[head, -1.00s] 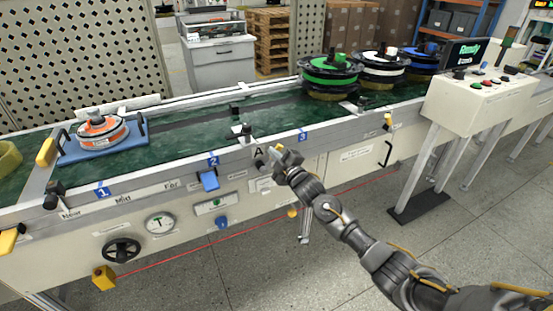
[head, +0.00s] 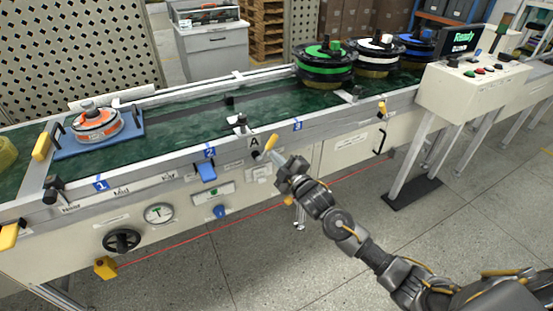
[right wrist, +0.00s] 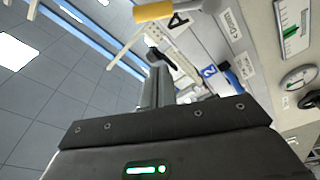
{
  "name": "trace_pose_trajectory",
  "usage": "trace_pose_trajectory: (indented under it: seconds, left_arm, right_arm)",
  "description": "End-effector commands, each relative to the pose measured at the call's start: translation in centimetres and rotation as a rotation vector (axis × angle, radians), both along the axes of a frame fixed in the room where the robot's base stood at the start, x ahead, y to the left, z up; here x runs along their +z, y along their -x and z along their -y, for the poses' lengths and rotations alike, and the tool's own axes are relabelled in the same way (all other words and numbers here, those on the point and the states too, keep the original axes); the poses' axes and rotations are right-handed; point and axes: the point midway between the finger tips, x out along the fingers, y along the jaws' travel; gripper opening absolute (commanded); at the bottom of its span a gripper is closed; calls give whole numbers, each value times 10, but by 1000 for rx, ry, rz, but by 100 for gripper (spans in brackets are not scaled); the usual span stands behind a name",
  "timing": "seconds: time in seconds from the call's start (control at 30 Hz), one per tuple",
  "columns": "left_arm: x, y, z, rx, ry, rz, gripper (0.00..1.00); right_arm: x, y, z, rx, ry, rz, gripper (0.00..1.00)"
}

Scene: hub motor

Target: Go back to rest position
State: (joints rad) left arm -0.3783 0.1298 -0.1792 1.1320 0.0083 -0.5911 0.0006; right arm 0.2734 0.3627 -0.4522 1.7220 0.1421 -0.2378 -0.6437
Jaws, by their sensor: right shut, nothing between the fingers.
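My right gripper (head: 280,168) shows in the head view in front of the conveyor's front panel, below the label A. It is shut and empty, just short of a yellow-tipped lever (head: 268,146) on the conveyor rail; I cannot tell exactly how far apart they are. In the right wrist view the shut fingers (right wrist: 158,75) point up the picture, and a yellow handle (right wrist: 153,11) shows above them. My left gripper is not in view.
The conveyor (head: 190,140) carries an orange hub motor on a blue tray (head: 60,151) at left and green, white and blue hub motors (head: 324,65) at right. A control box (head: 472,88) stands at right. Floor (head: 330,255) is open in front.

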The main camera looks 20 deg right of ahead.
Motion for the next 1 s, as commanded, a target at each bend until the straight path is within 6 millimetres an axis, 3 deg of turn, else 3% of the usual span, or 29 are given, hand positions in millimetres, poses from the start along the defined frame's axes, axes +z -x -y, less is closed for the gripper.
trace_pose_trajectory:
  seconds: [0.5,0.63,0.77,0.9,1.0]
  left_arm:
    - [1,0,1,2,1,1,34]
    - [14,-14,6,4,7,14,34]
    - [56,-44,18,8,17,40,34]
    - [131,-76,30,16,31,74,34]
    - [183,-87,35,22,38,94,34]
  right_arm:
    - [-1,2,0,0,-1,-4,0]
    - [-18,16,-2,-13,-44,-80,0]
    - [-62,61,-3,-64,-162,-295,0]
    - [-117,144,2,-183,-332,-618,0]
    - [-143,203,7,-281,-425,-813,0]
